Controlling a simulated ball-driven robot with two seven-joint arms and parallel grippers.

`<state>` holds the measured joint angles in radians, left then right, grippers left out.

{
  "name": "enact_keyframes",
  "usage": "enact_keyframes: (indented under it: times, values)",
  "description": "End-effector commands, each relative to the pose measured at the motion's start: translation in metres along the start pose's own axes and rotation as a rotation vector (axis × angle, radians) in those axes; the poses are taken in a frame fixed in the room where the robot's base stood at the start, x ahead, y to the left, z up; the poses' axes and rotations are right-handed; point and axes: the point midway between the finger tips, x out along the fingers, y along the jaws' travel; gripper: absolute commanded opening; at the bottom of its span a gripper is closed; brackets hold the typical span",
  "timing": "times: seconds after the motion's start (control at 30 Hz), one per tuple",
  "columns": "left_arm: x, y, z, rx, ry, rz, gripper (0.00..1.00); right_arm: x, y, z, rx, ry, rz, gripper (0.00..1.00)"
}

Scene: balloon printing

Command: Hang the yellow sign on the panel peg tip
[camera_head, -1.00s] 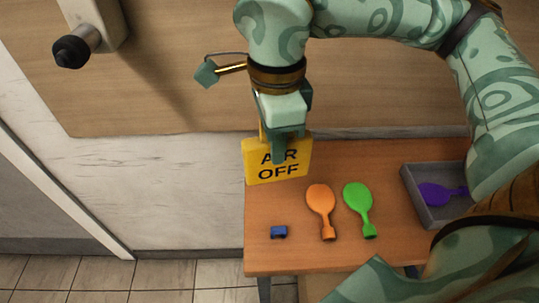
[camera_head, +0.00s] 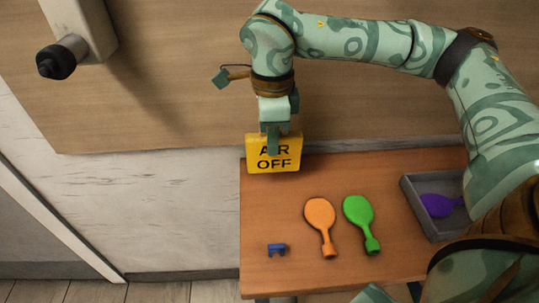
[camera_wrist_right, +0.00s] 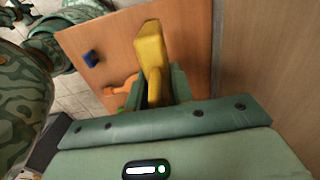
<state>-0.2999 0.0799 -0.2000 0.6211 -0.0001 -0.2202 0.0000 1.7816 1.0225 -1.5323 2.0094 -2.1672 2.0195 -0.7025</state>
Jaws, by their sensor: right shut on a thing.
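The yellow sign (camera_head: 274,163) reads "AIR OFF" in black letters. It hangs below my right gripper (camera_head: 272,140), which is shut on its top part, near the back left edge of the wooden table. The right wrist view shows the yellow sign (camera_wrist_right: 150,52) edge-on between the fingers. The panel peg (camera_head: 62,57) has a black tip and juts from a pale mount at the upper left, well apart from the sign. My left gripper is not seen.
On the table (camera_head: 275,215) lie a blue clip (camera_head: 277,249), an orange balloon (camera_head: 320,215) and a green balloon (camera_head: 358,212). A grey tray (camera_head: 415,200) with a purple balloon (camera_head: 438,205) is at right. Wood panel (camera_head: 170,70) stands behind; space left of the table is free.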

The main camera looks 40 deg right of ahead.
Motion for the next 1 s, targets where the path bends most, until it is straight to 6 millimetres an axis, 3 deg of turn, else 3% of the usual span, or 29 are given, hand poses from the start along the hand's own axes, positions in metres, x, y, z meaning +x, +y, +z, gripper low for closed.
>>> enact_keyframes:
  times: [0.03, 0.1, 0.33, 0.53, 0.93, 0.97, 1.0]
  values:
    - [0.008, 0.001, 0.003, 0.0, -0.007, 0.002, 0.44, 0.015, -0.009, 0.0, 0.003, 0.002, 0.004, 0.0]
    - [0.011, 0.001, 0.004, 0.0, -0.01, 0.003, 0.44, 0.024, -0.017, -0.001, 0.002, 0.001, 0.003, 0.0]
    - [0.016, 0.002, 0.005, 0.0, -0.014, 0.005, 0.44, 0.037, -0.029, -0.001, 0.0, -0.001, 0.001, 0.0]
    - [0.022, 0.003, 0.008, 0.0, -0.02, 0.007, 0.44, 0.066, -0.033, -0.002, 0.0, 0.001, 0.002, 0.0]
    - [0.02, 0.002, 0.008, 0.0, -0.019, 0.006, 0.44, 0.07, -0.033, -0.002, 0.0, -0.001, 0.0, 0.0]
    - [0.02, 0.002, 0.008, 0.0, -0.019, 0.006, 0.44, 0.071, -0.033, -0.002, 0.0, -0.001, -0.001, 0.26]
    - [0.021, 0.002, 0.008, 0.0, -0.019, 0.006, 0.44, 0.07, -0.033, -0.002, 0.0, -0.001, -0.001, 0.37]
